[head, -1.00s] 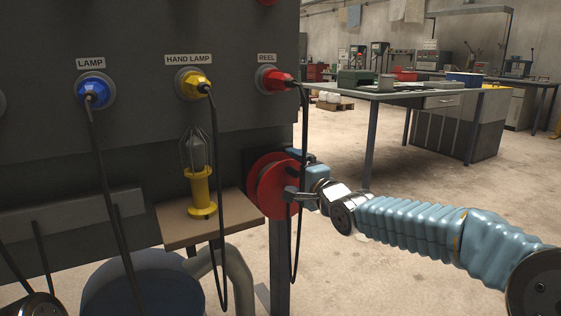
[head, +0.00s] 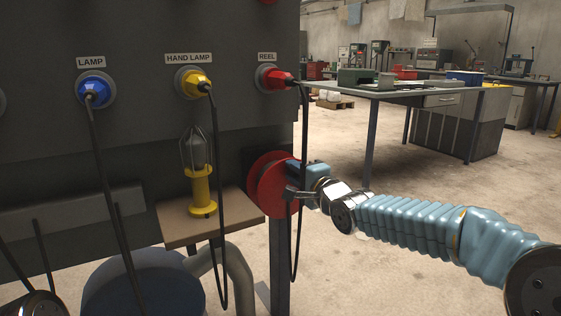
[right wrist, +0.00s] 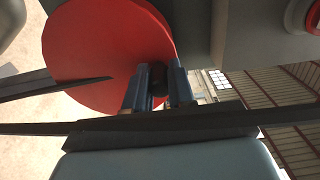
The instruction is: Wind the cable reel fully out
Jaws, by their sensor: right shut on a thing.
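The red cable reel (head: 266,187) is a round disc on the right edge of the dark panel, below the REEL socket. It fills the upper left of the right wrist view (right wrist: 95,45). My right gripper (right wrist: 158,88) is at the right side of the disc, its two blue fingers shut around a dark knob (right wrist: 158,73) on the reel's face. In the head view the knob is hidden by the gripper and a hanging cable. A red plug (head: 277,79) sits in the REEL socket, with a black cable hanging past the reel. My left gripper is not in view.
A yellow hand lamp (head: 202,190) stands on a small wooden shelf (head: 185,232) left of the reel. Black cables hang from the blue plug (head: 95,92) and yellow plug (head: 194,84). A blue drum (head: 140,285) is below. Open floor lies to the right, before a workbench (head: 400,95).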

